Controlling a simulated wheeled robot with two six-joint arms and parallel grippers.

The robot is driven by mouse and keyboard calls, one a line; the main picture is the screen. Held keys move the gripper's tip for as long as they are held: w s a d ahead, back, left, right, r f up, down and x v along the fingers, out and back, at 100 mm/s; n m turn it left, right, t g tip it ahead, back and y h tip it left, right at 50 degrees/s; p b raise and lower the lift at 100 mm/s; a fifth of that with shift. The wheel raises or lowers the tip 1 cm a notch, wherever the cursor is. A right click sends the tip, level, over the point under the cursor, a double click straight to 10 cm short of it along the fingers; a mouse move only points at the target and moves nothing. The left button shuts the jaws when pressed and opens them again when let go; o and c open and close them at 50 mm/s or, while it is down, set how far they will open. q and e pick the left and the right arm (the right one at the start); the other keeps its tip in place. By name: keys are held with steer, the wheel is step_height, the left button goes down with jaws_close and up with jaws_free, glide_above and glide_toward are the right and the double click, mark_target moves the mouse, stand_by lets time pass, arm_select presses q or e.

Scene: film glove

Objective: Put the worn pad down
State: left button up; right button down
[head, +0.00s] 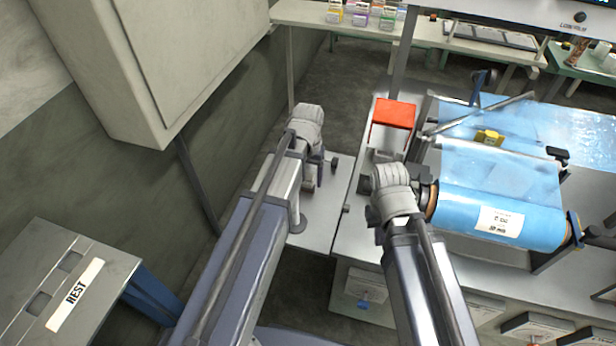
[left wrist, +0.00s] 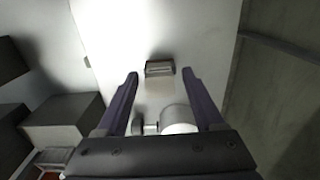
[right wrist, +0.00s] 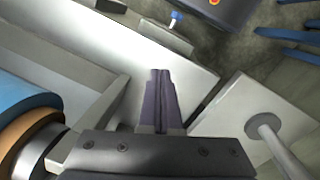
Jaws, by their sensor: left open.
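My left gripper (head: 315,172) is over the pale grey bench top. In the left wrist view its two fingers (left wrist: 159,73) are spread apart. A small dark grey block (left wrist: 159,68) shows between and just beyond the fingertips, apart from both; I cannot tell whether it is the worn pad. A white cylinder (left wrist: 180,118) lies nearer the palm, partly hidden by the gripper body. My right gripper (right wrist: 160,85) has its fingers together with nothing seen between them. In the head view my right wrist is beside the blue film roll (head: 470,210).
A yellow item (head: 489,137) sits on the blue film. A grey stand marked REST (head: 110,262) is at lower left. A grey wall cabinet (head: 150,60) hangs at upper left. Shelves with small boxes stand at the back.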

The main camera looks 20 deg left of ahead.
mark_target(308, 176)
arm_select(q)
step_height(308, 176, up, 12)
steer(key=p, duration=1.2)
steer(key=s+d+m+y, duration=0.1)
steer(key=s+d+m, duration=0.2)
steer(key=s+d, duration=0.7)
steer(key=s, duration=0.4)
steer(key=shift+s+d, duration=0.25)
steer(key=shift+d, duration=0.05)
